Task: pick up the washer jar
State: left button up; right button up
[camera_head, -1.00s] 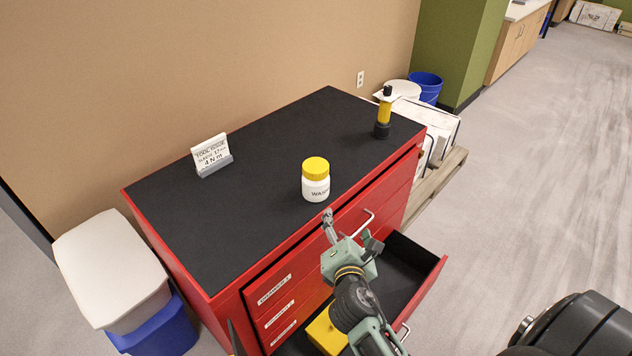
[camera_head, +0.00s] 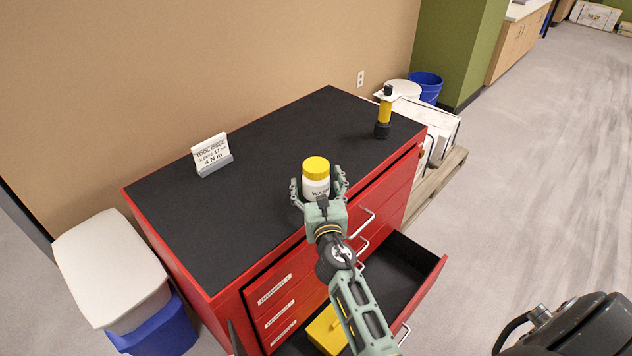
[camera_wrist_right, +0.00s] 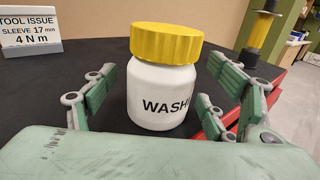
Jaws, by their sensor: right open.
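The washer jar (camera_head: 316,181) is white with a yellow lid and stands upright on the black top of the red cabinet, near its front edge. In the right wrist view the jar (camera_wrist_right: 163,95) shows part of a label, "WASH". My right gripper (camera_head: 319,190) is open, with one finger on each side of the jar. In the wrist view its fingers (camera_wrist_right: 163,98) flank the jar, with a visible gap on the left; contact on the right is unclear. The jar's lower front is partly hidden by the gripper in the head view. My left gripper is not in view.
A tool issue sign (camera_head: 211,155) stands at the back left of the black cabinet top (camera_head: 240,220). A yellow and black tool (camera_head: 384,113) stands at the right end. Below, an open drawer (camera_head: 400,275) juts out, with a yellow object (camera_head: 326,330) inside.

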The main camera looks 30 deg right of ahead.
jog(key=shift+w+d, duration=0.15)
jog(key=shift+w, duration=0.3)
jog(key=shift+s, duration=0.1)
jog(key=c, duration=1.3)
jog(key=shift+c, duration=0.4)
jog(key=shift+r, duration=0.2)
